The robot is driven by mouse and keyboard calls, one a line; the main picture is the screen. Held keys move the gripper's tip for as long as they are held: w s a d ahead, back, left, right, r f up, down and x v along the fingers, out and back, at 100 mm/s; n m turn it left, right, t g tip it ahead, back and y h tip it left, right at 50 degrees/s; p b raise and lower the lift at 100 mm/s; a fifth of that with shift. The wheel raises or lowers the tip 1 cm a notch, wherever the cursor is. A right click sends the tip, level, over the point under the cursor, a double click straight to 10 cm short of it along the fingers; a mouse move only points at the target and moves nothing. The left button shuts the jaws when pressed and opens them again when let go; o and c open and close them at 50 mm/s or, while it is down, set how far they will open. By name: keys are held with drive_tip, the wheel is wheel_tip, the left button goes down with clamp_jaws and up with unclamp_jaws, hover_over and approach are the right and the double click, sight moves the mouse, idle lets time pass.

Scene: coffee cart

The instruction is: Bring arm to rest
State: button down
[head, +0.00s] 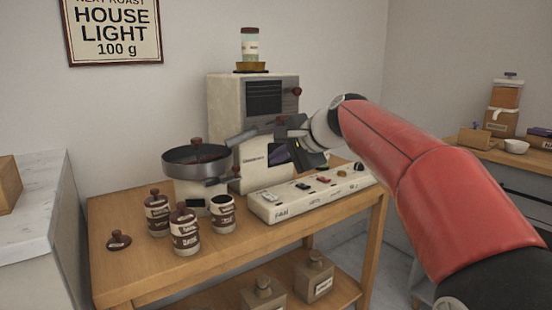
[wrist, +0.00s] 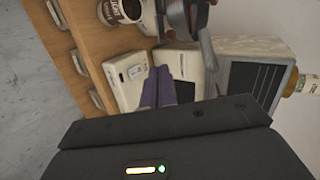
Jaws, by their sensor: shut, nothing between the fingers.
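My red arm reaches in from the right in the head view. My gripper (head: 280,153) hangs above the wooden cart, in front of the roaster machine (head: 223,106) and above the cream control panel (head: 305,192). In the wrist view the purple fingers of my gripper (wrist: 158,86) are together, with nothing between them. I cannot tell the exact gap between the gripper and the machine. Part of the machine's lower front is hidden behind the gripper.
A round dark pan (head: 197,160) stands left of the gripper. Several labelled jars, one of them open (head: 222,212), stand on the cart top (head: 115,265). A loose lid (head: 118,240) lies at left. A side counter (head: 470,150) is at right.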

drive_tip(key=s+d+f+n+g+h, duration=0.1)
drive_tip(key=s+d+f+n+h, duration=0.1)
drive_tip(key=s+f, duration=0.5)
drive_tip(key=s+d+f+n+g+h, duration=0.1)
drive_tip(key=s+d+f+n+h, duration=0.2)
drive_tip(key=s+d+f, duration=0.4)
drive_tip(key=s+d+f+n+h, duration=0.2)
drive_tip(key=s+f, duration=0.7)
drive_tip(key=s, duration=1)
drive_tip(key=d+n, duration=0.2)
drive_tip(key=shift+d+g+h, duration=0.3)
drive_tip(key=shift+g+h, duration=0.1)
